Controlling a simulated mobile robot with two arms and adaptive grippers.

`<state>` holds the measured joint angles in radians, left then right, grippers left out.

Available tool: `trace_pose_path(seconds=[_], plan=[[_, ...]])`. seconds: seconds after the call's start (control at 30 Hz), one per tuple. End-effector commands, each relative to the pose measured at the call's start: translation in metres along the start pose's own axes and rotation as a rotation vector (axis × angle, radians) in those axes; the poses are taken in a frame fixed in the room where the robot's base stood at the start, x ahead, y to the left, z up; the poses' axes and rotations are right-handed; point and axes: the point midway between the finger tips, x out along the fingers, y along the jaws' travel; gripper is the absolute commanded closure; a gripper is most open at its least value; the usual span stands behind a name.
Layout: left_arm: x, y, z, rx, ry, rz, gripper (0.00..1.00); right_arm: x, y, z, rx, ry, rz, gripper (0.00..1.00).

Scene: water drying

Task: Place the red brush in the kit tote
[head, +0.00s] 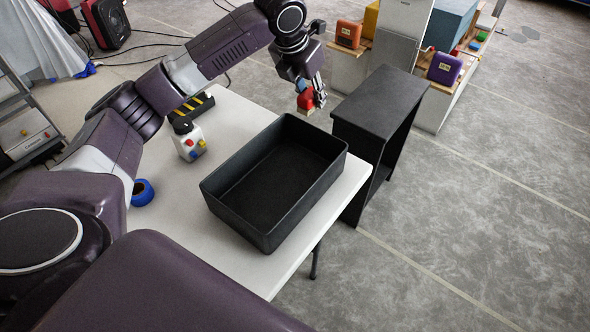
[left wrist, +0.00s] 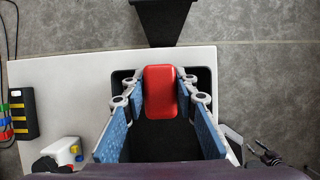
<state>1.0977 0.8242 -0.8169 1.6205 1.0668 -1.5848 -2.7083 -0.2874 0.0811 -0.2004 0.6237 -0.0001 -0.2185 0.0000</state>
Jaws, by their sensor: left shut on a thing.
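The red brush (head: 305,99) is held up in the air by my left gripper (head: 311,92), near the far right end of the black kit tote. In the left wrist view the red brush (left wrist: 160,92) sits between the blue finger pads of my left gripper (left wrist: 160,95), which is shut on it. The kit tote (head: 225,206) is an open black bin on the white table and looks empty inside. In the left wrist view the tote (left wrist: 205,75) shows below and behind the brush, partly hidden by the fingers. My right gripper does not show in the head view.
The white table (head: 165,218) holds a small white box with coloured buttons (head: 188,140), a blue tape roll (head: 143,192) and a black-and-yellow striped item (head: 195,107). A black stand (head: 375,105) is right beside the tote. Shelves with coloured boxes stand behind.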

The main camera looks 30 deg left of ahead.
Motion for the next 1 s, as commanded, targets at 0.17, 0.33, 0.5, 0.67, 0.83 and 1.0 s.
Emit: trace_pose_path(seconds=[0.17,0.33,0.5,0.67,0.83,1.0], plan=[[0.034,0.000,-0.018,0.000,0.009,0.001,1.00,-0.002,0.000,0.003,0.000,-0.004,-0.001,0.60],[0.076,0.000,-0.036,-0.001,0.008,0.000,1.00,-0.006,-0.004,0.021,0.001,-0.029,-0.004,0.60],[0.115,0.000,-0.053,-0.001,0.007,0.000,1.00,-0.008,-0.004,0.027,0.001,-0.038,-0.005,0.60],[0.136,0.000,-0.061,-0.001,0.003,0.000,1.00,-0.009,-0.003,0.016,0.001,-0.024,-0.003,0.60],[0.146,0.000,-0.066,-0.001,0.004,0.001,1.00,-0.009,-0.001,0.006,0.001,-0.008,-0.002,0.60],[0.168,-0.001,-0.076,-0.001,0.006,0.000,1.00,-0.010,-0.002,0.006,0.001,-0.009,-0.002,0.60]])
